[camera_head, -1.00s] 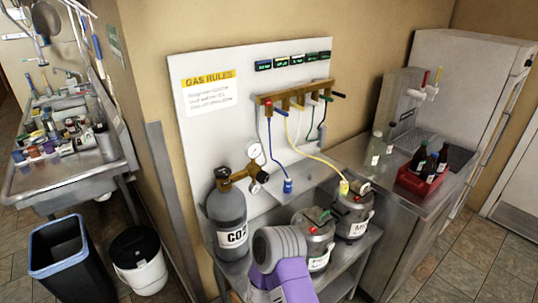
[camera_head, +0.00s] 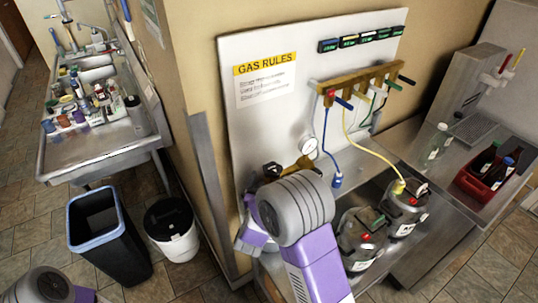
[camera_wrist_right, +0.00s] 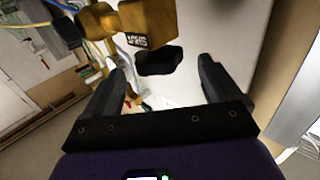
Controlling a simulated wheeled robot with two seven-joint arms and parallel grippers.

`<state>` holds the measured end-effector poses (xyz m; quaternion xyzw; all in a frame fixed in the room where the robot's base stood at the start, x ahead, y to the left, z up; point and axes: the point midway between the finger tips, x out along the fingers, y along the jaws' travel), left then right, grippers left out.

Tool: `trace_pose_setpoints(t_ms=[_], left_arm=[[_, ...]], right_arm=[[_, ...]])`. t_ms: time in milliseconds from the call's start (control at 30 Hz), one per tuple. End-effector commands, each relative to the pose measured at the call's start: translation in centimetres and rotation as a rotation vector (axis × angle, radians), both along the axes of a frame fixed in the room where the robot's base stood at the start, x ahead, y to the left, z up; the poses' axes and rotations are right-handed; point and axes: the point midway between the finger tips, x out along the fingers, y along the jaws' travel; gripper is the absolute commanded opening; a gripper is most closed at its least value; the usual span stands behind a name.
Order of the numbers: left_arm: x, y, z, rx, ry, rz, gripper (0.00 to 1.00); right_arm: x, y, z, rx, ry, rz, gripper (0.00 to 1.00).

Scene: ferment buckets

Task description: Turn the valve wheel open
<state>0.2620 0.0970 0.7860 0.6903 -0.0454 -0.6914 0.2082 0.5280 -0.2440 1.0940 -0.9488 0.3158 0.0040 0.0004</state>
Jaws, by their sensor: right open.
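The valve wheel (camera_head: 272,170) is a small black knob on the brass valve above the CO2 cylinder, which my right arm mostly hides in the head view. In the right wrist view, a dark knob (camera_wrist_right: 158,61), which looks like this wheel, sits on the brass body (camera_wrist_right: 148,22). My right gripper (camera_wrist_right: 164,68) is open, with its two black fingers apart on either side of the knob in the picture. I see no contact; the depth between fingers and knob is unclear. My left gripper is out of view.
Blue (camera_head: 325,140) and yellow hoses hang from the brass manifold (camera_head: 355,84) to the right. A bin (camera_head: 105,240) and a white bucket (camera_head: 172,228) stand on the floor at left.

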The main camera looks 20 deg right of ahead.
Motion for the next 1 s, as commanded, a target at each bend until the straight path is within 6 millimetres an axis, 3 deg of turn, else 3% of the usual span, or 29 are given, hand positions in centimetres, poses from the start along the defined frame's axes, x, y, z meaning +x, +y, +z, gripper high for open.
trace_pose_setpoints(t_ms=[500,833,867,1000], left_arm=[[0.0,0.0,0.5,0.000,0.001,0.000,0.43],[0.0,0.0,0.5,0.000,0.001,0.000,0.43],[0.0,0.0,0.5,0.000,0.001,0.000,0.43],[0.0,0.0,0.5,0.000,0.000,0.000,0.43]], right_arm=[[5.4,-4.2,0.2,-0.003,-0.006,-0.006,0.90],[5.8,-4.4,0.2,-0.004,-0.006,-0.004,0.90],[5.8,-4.4,0.2,-0.004,-0.006,-0.004,0.89],[5.8,-4.4,0.2,-0.004,-0.006,-0.004,0.67]])
